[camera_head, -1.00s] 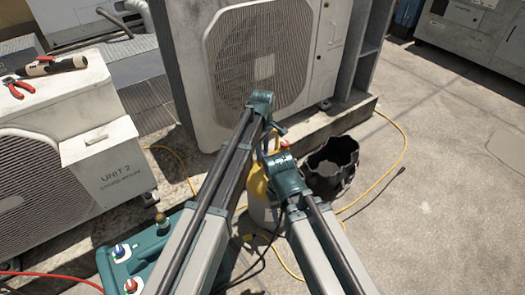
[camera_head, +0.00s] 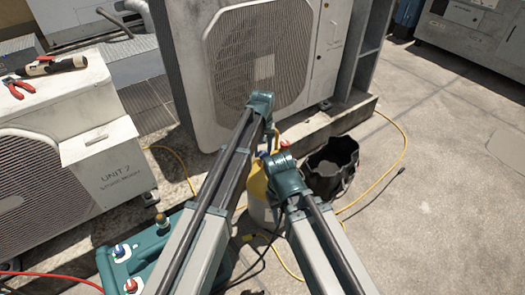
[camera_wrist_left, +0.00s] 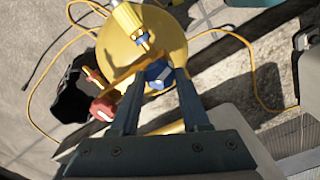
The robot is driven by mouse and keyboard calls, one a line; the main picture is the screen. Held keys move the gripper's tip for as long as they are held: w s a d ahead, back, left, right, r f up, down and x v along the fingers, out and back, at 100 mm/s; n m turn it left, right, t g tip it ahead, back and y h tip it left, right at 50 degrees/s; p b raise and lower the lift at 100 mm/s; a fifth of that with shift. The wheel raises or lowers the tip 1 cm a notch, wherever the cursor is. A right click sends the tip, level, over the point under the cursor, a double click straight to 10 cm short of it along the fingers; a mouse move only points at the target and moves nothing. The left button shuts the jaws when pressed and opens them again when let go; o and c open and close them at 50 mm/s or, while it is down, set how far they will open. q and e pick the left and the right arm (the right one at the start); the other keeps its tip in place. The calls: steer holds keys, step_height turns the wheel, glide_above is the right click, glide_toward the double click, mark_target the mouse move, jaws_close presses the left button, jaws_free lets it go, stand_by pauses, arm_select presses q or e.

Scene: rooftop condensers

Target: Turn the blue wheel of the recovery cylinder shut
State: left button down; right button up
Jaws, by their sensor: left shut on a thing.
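The recovery cylinder (camera_head: 260,214) stands on the roof, with a yellow top and pale body, partly hidden behind my arms. In the left wrist view its yellow top (camera_wrist_left: 172,36) fills the upper middle. The blue wheel (camera_wrist_left: 157,72) sits between the fingertips of my left gripper (camera_wrist_left: 160,82), which is shut on it. A red wheel (camera_wrist_left: 103,109) is left of the fingers; a red part also shows in the head view (camera_head: 284,144). My right forearm covers part of the cylinder; my right gripper does not show.
A black open bucket (camera_head: 332,166) stands right of the cylinder. Yellow hoses (camera_head: 402,150) loop over the roof. A condenser unit (camera_head: 190,70) stands behind, another (camera_head: 60,180) at left. A teal case with knobs (camera_head: 145,250) lies front left. The right floor is mostly clear.

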arm_select(q)
steer(key=m, duration=0.5)
steer(key=shift+m, duration=0.3)
steer(key=m, duration=0.5)
steer(key=shift+m, duration=0.3)
steer(key=m, duration=0.5)
steer(key=shift+m, duration=2.4)
steer(key=shift+c, duration=1.9)
jaws_free()
steer(key=shift+r, duration=0.1)
